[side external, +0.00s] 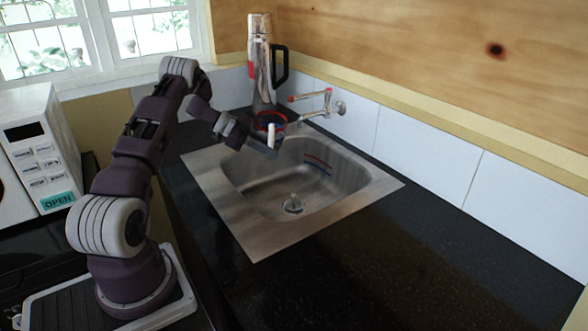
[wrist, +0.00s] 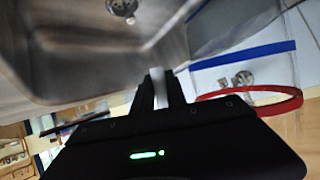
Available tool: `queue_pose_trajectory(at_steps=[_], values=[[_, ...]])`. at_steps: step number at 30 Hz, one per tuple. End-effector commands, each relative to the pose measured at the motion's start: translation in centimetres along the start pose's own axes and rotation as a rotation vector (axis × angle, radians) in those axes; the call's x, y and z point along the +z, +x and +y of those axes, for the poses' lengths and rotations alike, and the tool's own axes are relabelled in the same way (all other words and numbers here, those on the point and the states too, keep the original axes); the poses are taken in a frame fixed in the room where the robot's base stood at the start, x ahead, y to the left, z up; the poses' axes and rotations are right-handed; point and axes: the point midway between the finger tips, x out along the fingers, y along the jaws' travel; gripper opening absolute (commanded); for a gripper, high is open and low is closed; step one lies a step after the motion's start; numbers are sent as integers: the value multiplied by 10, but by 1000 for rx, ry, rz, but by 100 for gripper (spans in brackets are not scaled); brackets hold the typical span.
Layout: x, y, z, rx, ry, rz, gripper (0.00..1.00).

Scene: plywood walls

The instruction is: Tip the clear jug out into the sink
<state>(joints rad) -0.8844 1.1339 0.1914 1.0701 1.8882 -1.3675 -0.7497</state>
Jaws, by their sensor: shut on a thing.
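The clear jug (side external: 270,121) shows in the side external view as a see-through shape with red and blue rings, at the sink's back left edge. In the wrist view its blue band (wrist: 245,56) and red ring are at the right. My gripper (side external: 271,146) is shut on the jug's pale upright handle, which also shows between my fingers (wrist: 160,88) in the wrist view. The steel sink (side external: 235,225) lies in front of and right of the jug, its basin open. The jug's exact tilt and any contents cannot be made out.
A tall steel flask (side external: 262,62) with a black handle stands just behind the jug. A tap (side external: 318,100) with a red end reaches from the tiled wall at the back. Red and blue streaks show on the basin wall. The dark counter right of the sink is clear.

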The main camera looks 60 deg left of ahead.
Motion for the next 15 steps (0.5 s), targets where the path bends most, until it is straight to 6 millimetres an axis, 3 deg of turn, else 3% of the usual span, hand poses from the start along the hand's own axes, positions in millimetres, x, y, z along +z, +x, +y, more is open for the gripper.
queue_pose_trajectory(at_steps=[15], values=[[29, 25, 13, -72, 177, -168, 0]])
